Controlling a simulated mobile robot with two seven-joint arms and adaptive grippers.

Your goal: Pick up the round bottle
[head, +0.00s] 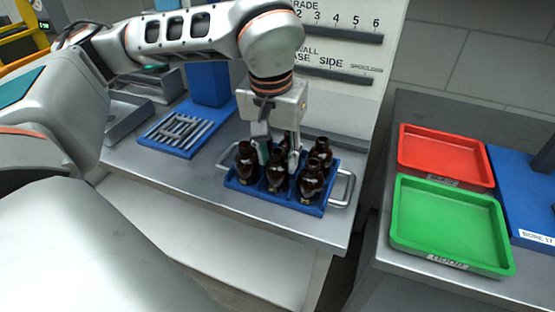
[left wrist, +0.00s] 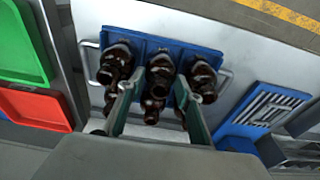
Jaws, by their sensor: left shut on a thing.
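Several dark amber bottles stand upright in a blue rack (head: 243,190) with metal side handles on the bench. The front row shows a left bottle (head: 246,162), a middle bottle (head: 278,172) and a right bottle (head: 311,182); another bottle (head: 321,152) stands behind on the right. My left gripper (head: 280,156) points down into the rack, its fingers around a back-row middle bottle, partly hidden in the head view. In the left wrist view this bottle (left wrist: 152,108) shows between the fingers (left wrist: 155,90). I cannot tell which bottle is the round one. My right gripper is not in view.
A red tray (head: 445,178) and a green tray (head: 447,250), both empty, lie on the right bench beside a blue base. A blue slotted fixture (head: 160,145) stands left of the rack. A grade board (head: 345,75) rises behind. A gap separates the two benches.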

